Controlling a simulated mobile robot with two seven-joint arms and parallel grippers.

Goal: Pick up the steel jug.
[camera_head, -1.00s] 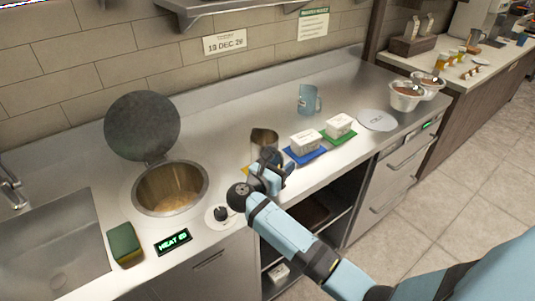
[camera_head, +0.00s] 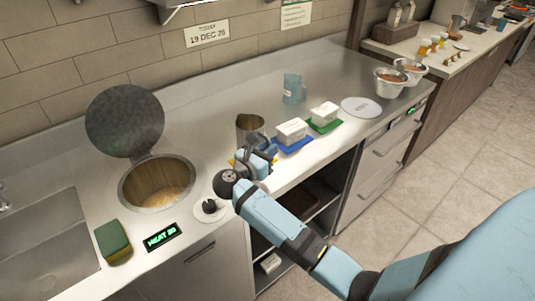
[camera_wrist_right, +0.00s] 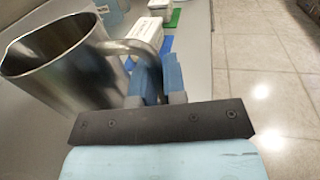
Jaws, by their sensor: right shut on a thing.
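The steel jug (camera_head: 249,128) stands upright near the counter's front, between the round well and the white blocks. In the right wrist view the jug (camera_wrist_right: 62,70) is at the left, its open mouth up and its curved handle towards my fingers. My right gripper (camera_head: 256,160) is in front of the jug in the head view and hides its lower part. In the right wrist view the blue fingers of the gripper (camera_wrist_right: 157,80) are shut on the jug's handle. A yellow patch (camera_head: 239,162) shows beside the jug's base. My left gripper is not in view.
A white block on a blue mat (camera_head: 291,131), another on a green mat (camera_head: 323,114) and a blue mug (camera_head: 294,89) stand right of the jug. The open well (camera_head: 156,184), a knob (camera_head: 210,207) and a sponge (camera_head: 113,241) are to the left.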

